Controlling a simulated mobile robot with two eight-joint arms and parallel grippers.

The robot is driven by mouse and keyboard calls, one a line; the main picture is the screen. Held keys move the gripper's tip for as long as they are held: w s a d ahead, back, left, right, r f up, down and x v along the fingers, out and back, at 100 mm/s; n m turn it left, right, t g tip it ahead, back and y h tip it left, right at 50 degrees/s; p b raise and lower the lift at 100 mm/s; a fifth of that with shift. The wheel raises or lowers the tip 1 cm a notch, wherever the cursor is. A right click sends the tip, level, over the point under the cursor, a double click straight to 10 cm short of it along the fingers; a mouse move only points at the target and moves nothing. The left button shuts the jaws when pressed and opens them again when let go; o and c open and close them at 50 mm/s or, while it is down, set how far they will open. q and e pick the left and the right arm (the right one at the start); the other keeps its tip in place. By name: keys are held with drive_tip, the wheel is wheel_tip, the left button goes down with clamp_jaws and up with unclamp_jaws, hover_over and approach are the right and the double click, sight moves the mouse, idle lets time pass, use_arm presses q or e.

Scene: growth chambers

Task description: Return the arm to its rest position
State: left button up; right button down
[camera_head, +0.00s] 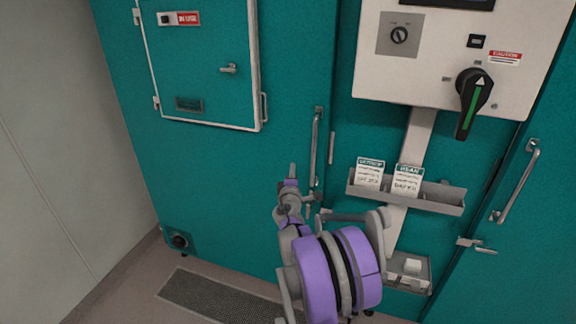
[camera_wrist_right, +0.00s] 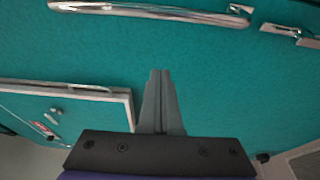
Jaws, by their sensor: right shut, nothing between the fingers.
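My right arm (camera_head: 335,270), purple and grey, rises from the bottom of the head view in front of the teal chamber doors. My right gripper (camera_head: 292,170) points up near the long vertical door handle (camera_head: 315,150), to its left. In the right wrist view the right gripper's fingers (camera_wrist_right: 161,75) are together with nothing between them. They stand in front of the teal door surface (camera_wrist_right: 210,65). Whether they touch the door cannot be told. My left gripper is not in view.
A white control panel (camera_head: 440,75) with a black rotary handle (camera_head: 473,100) is at the upper right. Below it a grey tray (camera_head: 435,205) holds two cards. A framed hatch (camera_head: 200,95) is at the upper left. A floor grate (camera_head: 215,298) lies below.

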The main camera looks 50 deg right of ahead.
drive_tip(key=s+a+m+g+y, duration=0.1)
drive_tip(key=s+a+m+y, duration=0.15)
drive_tip(key=a, duration=0.75)
drive_tip(key=s+a+m+g+y, duration=0.1)
drive_tip(key=s+a+m, duration=0.15)
drive_tip(key=a, duration=0.65)
drive_tip(key=s+a+f+g+y, duration=0.1)
drive_tip(key=s+a+f+y, duration=0.2)
drive_tip(key=a, duration=0.7)
drive_tip(key=s+a+f+m+y, duration=0.1)
drive_tip(key=s+a+f+y, duration=0.3)
drive_tip(key=s+a, duration=0.3)
drive_tip(key=s+a+f+g+y, duration=0.1)
drive_tip(key=s+a+f+y, duration=0.3)
drive_tip(key=a, duration=0.9)
drive_tip(key=shift+s+a+f+m+g, duration=0.3)
drive_tip(key=shift+s+f+m, duration=0.1)
drive_tip(key=shift+s+f, duration=0.3)
drive_tip(key=shift+d+y, duration=0.15)
drive_tip(key=shift+y, duration=0.1)
